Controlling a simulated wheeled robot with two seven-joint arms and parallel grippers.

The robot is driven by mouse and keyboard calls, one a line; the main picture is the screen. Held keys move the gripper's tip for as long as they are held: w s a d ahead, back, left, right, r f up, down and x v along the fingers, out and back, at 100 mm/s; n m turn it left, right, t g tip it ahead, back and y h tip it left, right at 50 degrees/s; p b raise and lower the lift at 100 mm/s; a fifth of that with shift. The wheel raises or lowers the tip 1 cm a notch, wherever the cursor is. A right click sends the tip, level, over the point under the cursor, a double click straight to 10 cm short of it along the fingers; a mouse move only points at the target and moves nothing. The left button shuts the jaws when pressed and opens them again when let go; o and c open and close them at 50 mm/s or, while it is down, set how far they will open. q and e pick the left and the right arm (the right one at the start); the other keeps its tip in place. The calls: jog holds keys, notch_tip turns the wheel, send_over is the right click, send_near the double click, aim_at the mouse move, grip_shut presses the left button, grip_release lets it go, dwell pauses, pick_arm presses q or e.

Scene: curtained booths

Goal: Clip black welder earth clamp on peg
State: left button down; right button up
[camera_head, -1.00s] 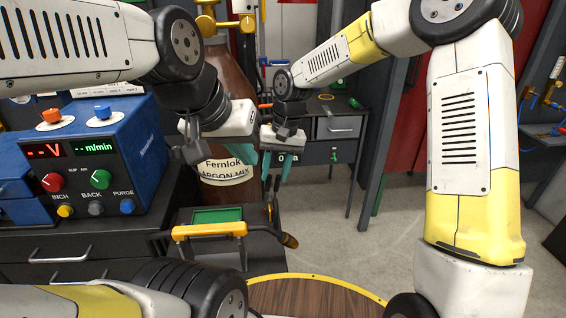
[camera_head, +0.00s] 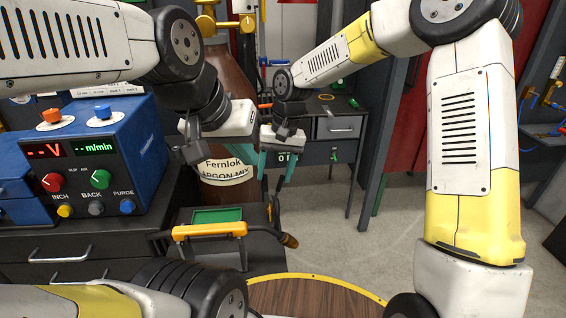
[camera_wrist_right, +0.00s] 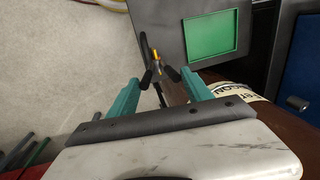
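A black clamp-like thing with a small yellow part (camera_wrist_right: 157,70) shows in the right wrist view, beyond and between my right fingertips. In the head view, black handles (camera_head: 277,190) stand beside the green-topped black unit, probably the same thing. My right gripper (camera_head: 276,176) points down above it; its teal fingers are apart and empty, as the right wrist view also shows (camera_wrist_right: 160,80). I cannot tell whether they touch the clamp; a gap seems to remain. I cannot make out a peg.
The black unit (camera_head: 215,250) has a yellow handle (camera_head: 209,230) and a green top panel. A brown gas bottle (camera_head: 232,85) stands close behind both grippers. A blue welding machine (camera_head: 95,160) is at left. A round wooden surface (camera_head: 315,297) lies in front. Open floor is at right.

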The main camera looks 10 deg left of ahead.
jog(key=o, duration=0.8)
jog(key=shift+d, duration=0.1)
jog(key=shift+o, duration=0.2)
notch_tip(320, 180, up, 9)
dwell(1.3)
